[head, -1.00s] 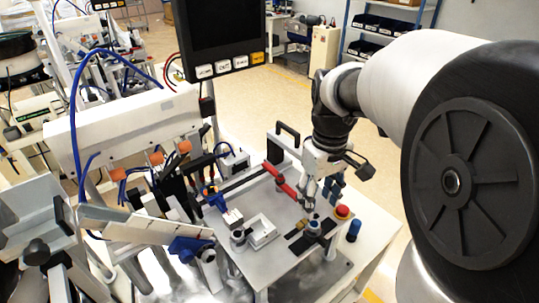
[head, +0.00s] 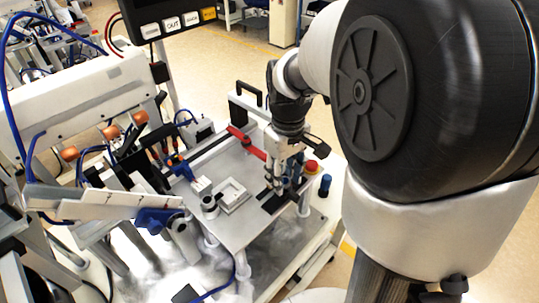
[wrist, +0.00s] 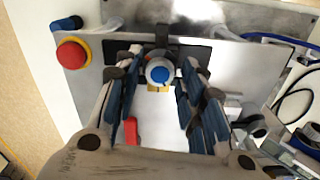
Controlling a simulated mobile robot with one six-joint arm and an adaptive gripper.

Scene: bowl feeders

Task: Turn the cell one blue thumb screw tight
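A round grey piece with a blue centre (wrist: 159,73), which looks like the blue thumb screw, sits on a dark strip of the plate in the wrist view. My gripper (wrist: 161,62) is open, with its blue-padded fingers on either side of this piece. Gaps show between the pads and the piece, so the gripper does not hold it.
A red button (head: 312,166) and a blue cylinder (head: 325,185) stand right of my gripper. A red handle (head: 246,142) lies behind it. A pale square fixture (head: 233,195) and a round grey post (head: 209,206) stand left on the plate (head: 238,232).

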